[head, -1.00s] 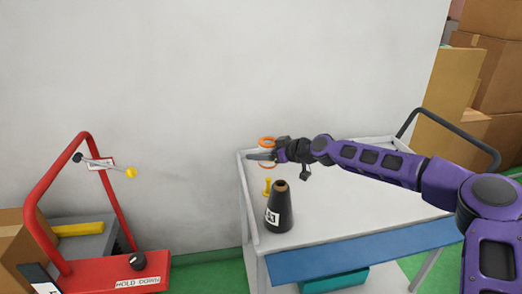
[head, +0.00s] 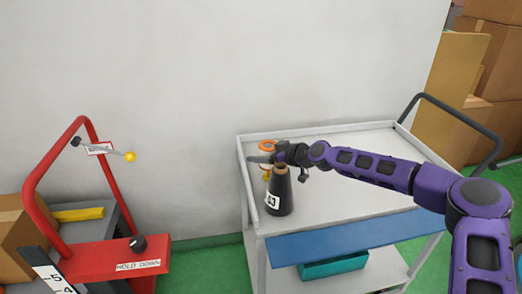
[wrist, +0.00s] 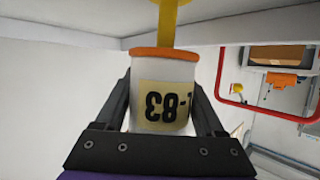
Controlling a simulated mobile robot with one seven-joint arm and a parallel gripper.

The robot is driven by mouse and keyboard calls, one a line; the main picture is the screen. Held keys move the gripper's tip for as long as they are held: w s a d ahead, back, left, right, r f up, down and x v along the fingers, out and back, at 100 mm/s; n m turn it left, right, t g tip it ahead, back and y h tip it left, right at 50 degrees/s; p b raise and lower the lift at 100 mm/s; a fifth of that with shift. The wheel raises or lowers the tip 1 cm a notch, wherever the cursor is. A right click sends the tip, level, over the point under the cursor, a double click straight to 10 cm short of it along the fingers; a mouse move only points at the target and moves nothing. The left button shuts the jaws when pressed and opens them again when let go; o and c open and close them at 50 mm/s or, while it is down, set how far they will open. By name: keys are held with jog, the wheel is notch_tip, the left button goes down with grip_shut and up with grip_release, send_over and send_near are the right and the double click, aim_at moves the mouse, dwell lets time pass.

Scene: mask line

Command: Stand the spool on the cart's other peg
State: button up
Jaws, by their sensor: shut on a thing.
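My gripper (head: 268,157) is shut on the spool (wrist: 163,105). In the wrist view the spool is white with an orange rim and a tan label, upside down in that picture. In the head view its orange rim (head: 267,145) shows at the fingers, above the cart's left end. A yellow peg (wrist: 179,22) lines up with the spool's rimmed end; I cannot tell whether it enters the spool. The cart (head: 345,150) is light grey with a raised rim.
The black labelled cone (head: 279,195) stands on the cart close in front of the peg and gripper. A blue strip (head: 345,234) runs along the cart's front. A red frame (head: 110,257) with a lever stands at left. The wall is behind; the cart top's right part is clear.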

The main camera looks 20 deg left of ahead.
aim_at(261, 173)
jog(key=shift+f+b, duration=0.7)
jog(key=shift+f, duration=0.95)
jog(key=shift+f, duration=0.5)
